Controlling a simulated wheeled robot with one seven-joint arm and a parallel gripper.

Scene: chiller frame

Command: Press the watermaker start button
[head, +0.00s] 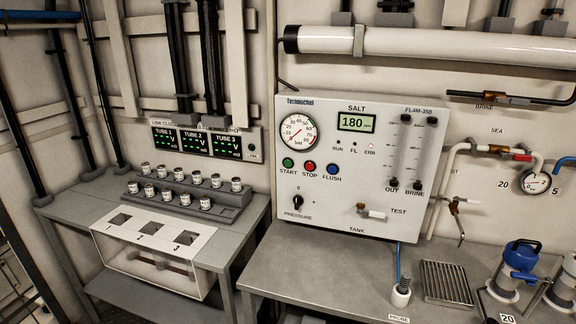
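The watermaker panel (345,222) is a white box on the wall above the right-hand bench. Its green START button (288,163) sits at the left of a row, below the round pressure gauge (298,132). A red STOP button (310,167) and a blue FLUSH button (333,170) are to its right. The display (356,123) reads 180 under the word SALT. Small RUN, FL and ERR lamps are below the display. My gripper is not in view.
A grey bench (330,275) runs below the panel, with a drain grate (446,283), a probe holder (401,293) and blue-topped canisters (518,262) on it. A left table holds a rack of small jars (188,200). Valve handles and pipes stick out right of the panel. Nothing blocks the buttons.

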